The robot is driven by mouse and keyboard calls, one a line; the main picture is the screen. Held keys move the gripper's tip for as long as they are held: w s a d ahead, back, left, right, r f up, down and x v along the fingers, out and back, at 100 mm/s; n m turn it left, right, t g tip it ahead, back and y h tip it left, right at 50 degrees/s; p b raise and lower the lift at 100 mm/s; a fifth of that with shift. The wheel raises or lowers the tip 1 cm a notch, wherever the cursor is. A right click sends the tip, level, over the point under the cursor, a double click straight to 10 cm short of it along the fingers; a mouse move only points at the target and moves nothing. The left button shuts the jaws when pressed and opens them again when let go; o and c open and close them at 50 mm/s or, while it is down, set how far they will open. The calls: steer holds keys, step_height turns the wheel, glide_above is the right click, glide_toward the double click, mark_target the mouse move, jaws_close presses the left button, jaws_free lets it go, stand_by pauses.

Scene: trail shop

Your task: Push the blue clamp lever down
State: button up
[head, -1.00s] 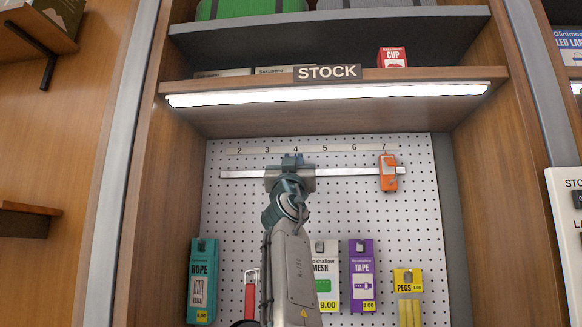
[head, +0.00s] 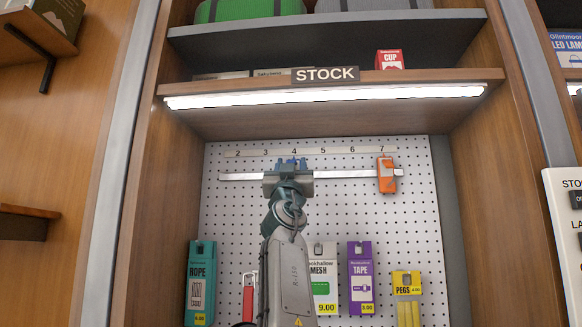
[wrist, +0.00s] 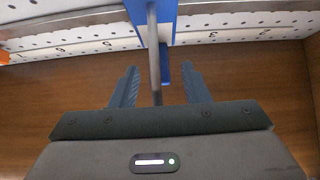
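The blue clamp (head: 291,161) sits on the silver rail (head: 340,174) just under the number 4; my gripper covers most of it in the head view. In the wrist view its blue body (wrist: 160,22) is at the top middle. A grey rod (wrist: 154,60), seemingly its lever, runs from it down between my fingers. My gripper (wrist: 160,85) is open, with a clear gap on each side of the rod. I cannot tell whether the gripper's palm touches the rod's end. In the head view my gripper (head: 289,172) is in front of the clamp.
An orange clamp (head: 387,175) is on the rail at the right, under 7. Rope (head: 201,283), mesh (head: 323,280), tape (head: 361,278) and pegs (head: 407,300) packs hang below on the pegboard (head: 418,225). A wooden shelf with a light (head: 325,97) overhangs above.

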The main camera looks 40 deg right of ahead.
steer(key=shift+f, duration=0.1)
steer(key=b+v, duration=1.3)
steer(key=b, duration=0.2)
steer(key=shift+s+a+f, duration=0.2)
steer(key=shift+s+f, duration=0.05)
